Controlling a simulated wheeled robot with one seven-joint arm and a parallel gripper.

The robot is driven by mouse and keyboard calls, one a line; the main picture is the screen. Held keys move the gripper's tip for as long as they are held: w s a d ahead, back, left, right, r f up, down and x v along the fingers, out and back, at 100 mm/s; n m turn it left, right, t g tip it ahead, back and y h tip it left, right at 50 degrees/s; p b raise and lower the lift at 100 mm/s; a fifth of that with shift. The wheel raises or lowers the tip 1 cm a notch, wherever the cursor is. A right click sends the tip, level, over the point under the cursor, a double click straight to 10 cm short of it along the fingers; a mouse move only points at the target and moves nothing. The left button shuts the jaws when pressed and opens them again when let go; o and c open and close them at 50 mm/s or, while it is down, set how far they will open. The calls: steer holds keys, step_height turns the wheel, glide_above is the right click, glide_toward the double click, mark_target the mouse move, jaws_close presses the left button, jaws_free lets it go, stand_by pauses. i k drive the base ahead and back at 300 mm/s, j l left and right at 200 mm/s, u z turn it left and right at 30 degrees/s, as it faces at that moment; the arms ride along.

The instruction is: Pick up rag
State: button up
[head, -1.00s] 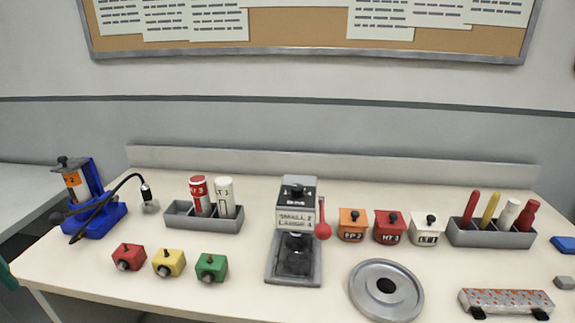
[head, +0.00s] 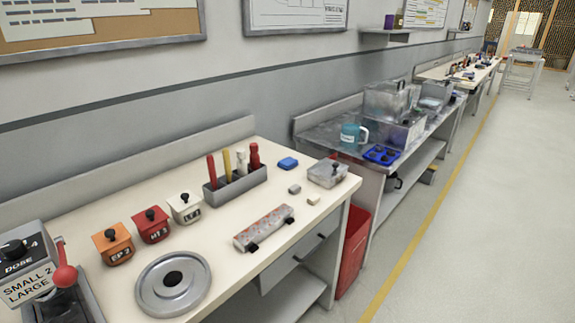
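I cannot tell for sure which thing is the rag. My gripper is not in view.
The floor (head: 480,220) at right is clear.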

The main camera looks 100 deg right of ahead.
mark_target(288, 164)
steer(key=k+l, duration=0.3)
steer(key=k+l+z, duration=0.15)
steer(key=l, duration=0.3)
steer(key=k+l, duration=0.4)
steer(key=k+l+z, duration=0.15)
steer(key=l, duration=0.3)
steer(key=k+l, duration=0.35)
steer(key=k+l+z, duration=0.15)
steer(key=l, duration=0.4)
steer(key=k+l, duration=0.3)
steer(key=l, duration=0.2)
steer(key=k+l+z, duration=0.1)
steer(key=k+l, duration=0.15)
steer(key=l, duration=0.2)
